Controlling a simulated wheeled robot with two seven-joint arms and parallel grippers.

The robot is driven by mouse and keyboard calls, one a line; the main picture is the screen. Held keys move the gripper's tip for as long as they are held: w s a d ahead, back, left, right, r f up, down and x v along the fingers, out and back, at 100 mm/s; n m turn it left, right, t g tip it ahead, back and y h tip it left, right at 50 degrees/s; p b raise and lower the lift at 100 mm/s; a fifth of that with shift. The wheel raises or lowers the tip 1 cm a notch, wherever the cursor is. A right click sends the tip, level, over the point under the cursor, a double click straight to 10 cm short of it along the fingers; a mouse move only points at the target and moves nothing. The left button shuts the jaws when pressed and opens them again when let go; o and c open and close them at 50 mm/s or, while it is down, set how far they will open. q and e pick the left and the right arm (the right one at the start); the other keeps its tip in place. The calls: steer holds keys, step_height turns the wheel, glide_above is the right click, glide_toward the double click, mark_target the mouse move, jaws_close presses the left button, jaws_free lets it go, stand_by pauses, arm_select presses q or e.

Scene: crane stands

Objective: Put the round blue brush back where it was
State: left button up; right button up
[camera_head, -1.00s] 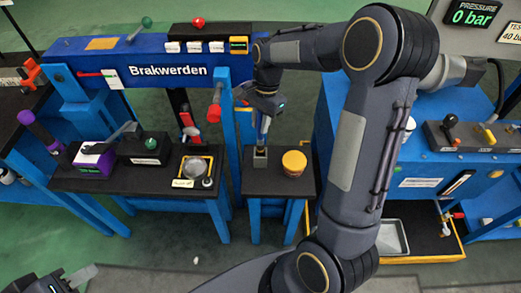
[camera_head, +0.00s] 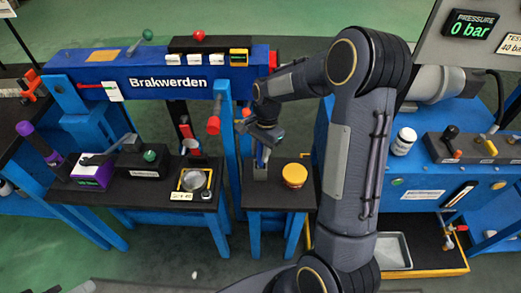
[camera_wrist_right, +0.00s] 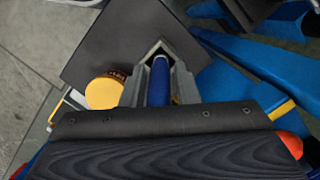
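The round blue brush shows as a thin blue upright handle (camera_head: 261,155) below my right gripper (camera_head: 264,141) in the head view. In the right wrist view the blue handle (camera_wrist_right: 159,84) stands between the grey fingers of my right gripper (camera_wrist_right: 160,92), which look closed on it. The brush's lower end is hidden at a small grey square holder (camera_head: 260,172) on the small black table (camera_head: 277,197). I cannot tell how deep it sits. Only a bit of my left gripper (camera_head: 80,287) shows at the bottom left edge; its fingers cannot be judged.
A yellow-lidded jar (camera_head: 295,175) stands right of the holder. A black table with a yellow-framed dish (camera_head: 195,181) is further left. A blue bench (camera_head: 425,175) is at right.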

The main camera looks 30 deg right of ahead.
steer(key=shift+o, duration=1.2)
steer(key=shift+r, duration=0.2)
step_height(320, 180, up, 12)
steer(key=d+p, duration=0.2)
steer(key=s+a+r+n+t, duration=0.2)
steer(key=s+r+n, duration=0.1)
steer(key=s+r, duration=0.15)
steer(key=s+a+n+t+y, duration=0.1)
steer(key=s+a+n+t, duration=0.1)
steer(key=s+n, duration=0.3)
steer(key=s+a+n+t, duration=0.2)
steer(key=s+a+n, duration=0.3)
steer(key=s, duration=0.7)
steer(key=shift+s+a+f+y, duration=0.2)
steer(key=shift+s+f+y, duration=0.15)
steer(key=shift+y, duration=0.05)
